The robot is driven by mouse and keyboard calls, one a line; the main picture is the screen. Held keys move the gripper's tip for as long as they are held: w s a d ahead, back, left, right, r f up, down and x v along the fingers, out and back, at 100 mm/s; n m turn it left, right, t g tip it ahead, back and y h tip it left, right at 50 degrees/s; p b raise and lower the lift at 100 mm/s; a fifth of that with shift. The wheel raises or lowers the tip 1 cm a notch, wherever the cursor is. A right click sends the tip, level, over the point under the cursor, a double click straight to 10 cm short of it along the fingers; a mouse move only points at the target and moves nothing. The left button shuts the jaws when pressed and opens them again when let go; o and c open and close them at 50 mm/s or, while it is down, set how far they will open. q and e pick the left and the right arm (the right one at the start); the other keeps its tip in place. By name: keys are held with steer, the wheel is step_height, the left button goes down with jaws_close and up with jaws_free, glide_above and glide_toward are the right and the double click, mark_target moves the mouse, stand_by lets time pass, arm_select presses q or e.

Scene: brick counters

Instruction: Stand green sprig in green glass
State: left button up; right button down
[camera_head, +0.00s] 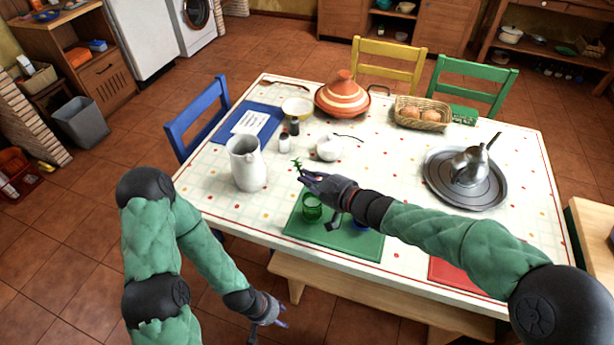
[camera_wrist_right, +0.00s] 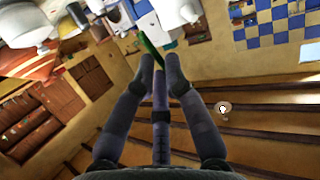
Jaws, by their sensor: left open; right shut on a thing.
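The green sprig (camera_head: 297,164) is small and leafy, held at the fingertips of my right gripper (camera_head: 308,177). In the right wrist view the sprig's green stem (camera_wrist_right: 150,48) shows between the shut fingers (camera_wrist_right: 160,72). The green glass (camera_head: 312,206) stands upright on the green mat (camera_head: 350,240). The sprig is above the table, up and a little left of the glass in the head view, and apart from it. My left gripper (camera_head: 275,316) is open and empty, low beside the table's front edge and bench.
A white pitcher (camera_head: 247,165) stands left of the glass. A white teapot (camera_head: 329,148) is behind my right gripper. A blue item (camera_head: 360,226) on the mat is partly hidden by my right arm. A silver tray (camera_head: 440,190) with a metal pot (camera_head: 470,168) is at right.

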steer(key=shift+s+d+f+b, duration=0.1)
steer(key=shift+d+f+b, duration=0.35)
steer(key=shift+f, duration=0.75)
steer(key=shift+s+d+f+b, duration=0.2)
steer(key=shift+f+b, duration=0.3)
steer(key=shift+f, duration=0.65)
steer(key=shift+s+d+f+b, duration=0.1)
steer(key=shift+d+f+b, duration=0.35)
steer(key=shift+f, duration=0.75)
steer(key=c, duration=1.2)
jaws_free()
steer(key=shift+s+f, duration=0.1)
steer(key=shift+f, duration=0.05)
